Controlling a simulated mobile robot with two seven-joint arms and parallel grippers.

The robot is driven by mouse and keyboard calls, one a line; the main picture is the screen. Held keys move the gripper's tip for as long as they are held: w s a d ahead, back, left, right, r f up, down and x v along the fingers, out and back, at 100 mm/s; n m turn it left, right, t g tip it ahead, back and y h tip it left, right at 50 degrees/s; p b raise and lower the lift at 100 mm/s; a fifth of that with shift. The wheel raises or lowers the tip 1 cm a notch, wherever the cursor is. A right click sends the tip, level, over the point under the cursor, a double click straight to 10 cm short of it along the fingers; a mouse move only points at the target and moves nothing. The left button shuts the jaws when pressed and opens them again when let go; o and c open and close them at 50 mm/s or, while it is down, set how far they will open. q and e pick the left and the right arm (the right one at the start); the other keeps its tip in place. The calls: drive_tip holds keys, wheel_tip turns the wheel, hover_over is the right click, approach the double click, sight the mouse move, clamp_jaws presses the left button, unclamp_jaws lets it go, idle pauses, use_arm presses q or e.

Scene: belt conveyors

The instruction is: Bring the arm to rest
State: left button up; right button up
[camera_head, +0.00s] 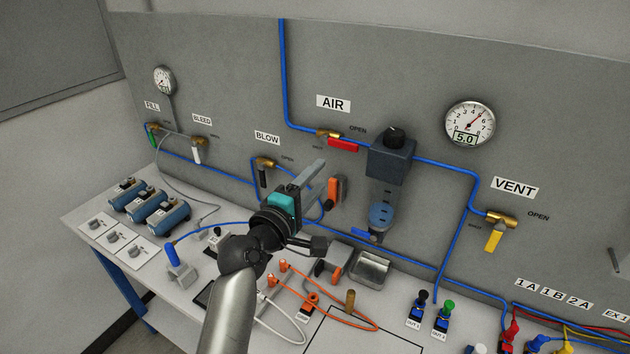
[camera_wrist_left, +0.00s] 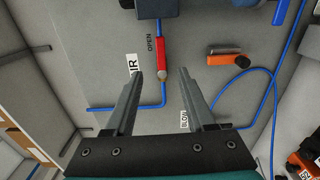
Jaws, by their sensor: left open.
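My left arm comes in from the bottom of the head view, and its gripper (camera_head: 318,176) with a teal body is raised over the bench in front of the grey panel. In the left wrist view the two fingers of the gripper (camera_wrist_left: 160,74) stand apart with nothing held between them. The red AIR valve handle (camera_wrist_left: 163,52) shows beyond the fingertips, at the panel; in the head view this handle (camera_head: 343,145) lies level to the upper right of the gripper. My right gripper is not in view.
An orange-handled device (camera_head: 333,190) is on the panel close to the fingers. A yellow VENT handle (camera_head: 494,238) hangs at the right. The black BLOW handle (camera_head: 263,178) is left of the gripper. Blue cylinders (camera_head: 168,217), a metal tray (camera_head: 371,268) and orange cables occupy the bench.

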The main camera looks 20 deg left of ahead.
use_arm(q)
drive_tip(key=shift+f, duration=0.1)
idle(0.3)
drive_tip(key=s+d+f+m+g, duration=0.4)
drive_tip(key=s+f+m+g, duration=0.4)
drive_tip(key=s+f+m, duration=0.5)
drive_tip(key=s+a+f+m+g+y, duration=0.2)
drive_tip(key=s+f+m+g, duration=0.1)
drive_tip(key=s, duration=0.7)
drive_tip(key=s+a+f+m+g+y, duration=0.1)
drive_tip(key=s+a+f+m+g, duration=0.15)
drive_tip(key=s, duration=0.65)
wheel_tip(320, 180, down, 30)
drive_tip(key=d+g+b, duration=0.1)
drive_tip(key=g+b, duration=0.1)
drive_tip(key=b, duration=0.8)
drive_tip(key=s+a+f+b, duration=0.1)
drive_tip(key=s+f+b, duration=0.2)
drive_tip(key=f, duration=0.6)
drive_tip(key=s+a+f+b, duration=0.1)
drive_tip(key=s+f+b, duration=0.3)
drive_tip(key=s+f, duration=0.4)
drive_tip(key=s+f+g+b, duration=0.1)
drive_tip(key=s+f+b, duration=0.2)
drive_tip(key=f, duration=0.6)
drive_tip(key=s, duration=0.2)
drive_tip(key=shift+s+a+f, duration=0.3)
drive_tip(key=shift+s+a, duration=0.1)
